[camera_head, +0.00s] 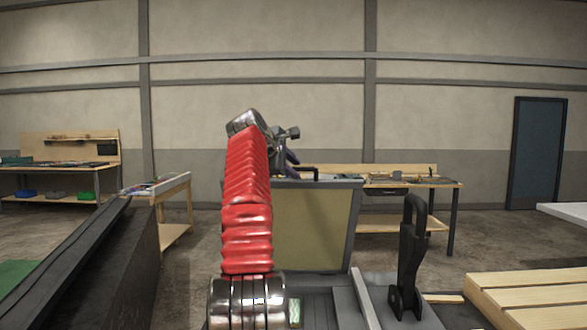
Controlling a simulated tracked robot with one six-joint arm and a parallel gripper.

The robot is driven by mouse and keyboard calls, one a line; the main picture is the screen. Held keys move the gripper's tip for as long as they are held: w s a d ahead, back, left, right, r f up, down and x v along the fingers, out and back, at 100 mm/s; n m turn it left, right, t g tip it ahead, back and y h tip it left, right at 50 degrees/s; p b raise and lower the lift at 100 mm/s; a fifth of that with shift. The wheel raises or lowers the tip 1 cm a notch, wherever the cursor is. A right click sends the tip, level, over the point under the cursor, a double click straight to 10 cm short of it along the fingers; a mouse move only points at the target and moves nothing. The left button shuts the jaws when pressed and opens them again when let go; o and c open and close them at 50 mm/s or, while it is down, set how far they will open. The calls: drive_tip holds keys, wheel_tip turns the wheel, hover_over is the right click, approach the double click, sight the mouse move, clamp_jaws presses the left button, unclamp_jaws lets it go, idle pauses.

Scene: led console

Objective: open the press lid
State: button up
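A box-shaped cabinet (318,228) with a dark grey frame and an olive-yellow front panel stands straight ahead, partly hidden by my red arm. Its top looks flat, with a small dark handle (315,173) on it; this may be the press lid, and it appears shut. My gripper (291,160) is at the far end of my arm, above the cabinet's top and left of the handle. The arm hides most of it, and its fingers cannot be made out. I cannot tell whether it touches anything.
A workbench (437,186) stands behind the cabinet to the right. A small wooden table (175,190) and another workbench (60,168) are on the left. A dark sloped structure (110,250) fills the lower left. A slatted wooden pallet (530,298) lies at lower right.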

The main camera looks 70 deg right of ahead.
drive_tip(key=v, duration=1.3)
drive_tip(key=shift+a+r, duration=0.15)
drive_tip(key=shift+a, duration=0.1)
drive_tip(key=shift+c, duration=0.2)
